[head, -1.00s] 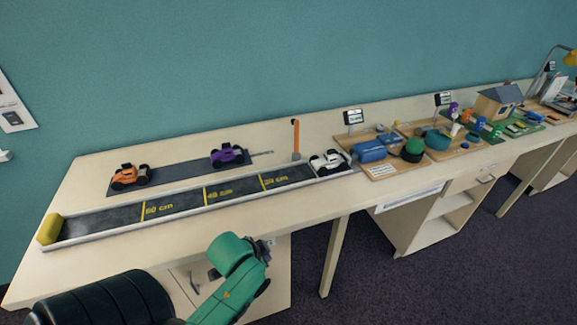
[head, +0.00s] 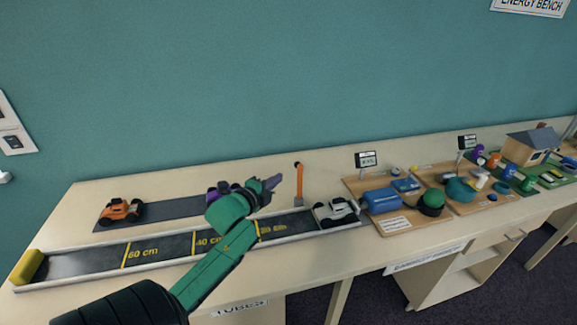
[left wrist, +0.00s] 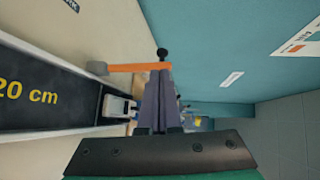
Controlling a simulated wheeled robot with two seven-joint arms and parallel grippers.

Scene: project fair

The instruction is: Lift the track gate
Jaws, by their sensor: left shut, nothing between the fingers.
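The track gate (head: 299,183) is an upright orange lever with a dark knob on top, near the right end of the track (head: 160,249). A white car (head: 336,212) stands on the track just right of the gate. My left gripper (head: 271,184) is shut and empty, above the track and left of the gate in the head view. In the left wrist view the orange lever (left wrist: 130,68) lies across the picture, its dark knob by the shut fingertips (left wrist: 160,72). I cannot tell whether they touch. My right gripper is not in view.
An orange car (head: 120,211) and a purple car, partly hidden by my left gripper, are on a dark strip behind the track. A yellow block (head: 27,267) closes the track's left end. Wooden boards (head: 400,214) with blue and green parts stand right of the track.

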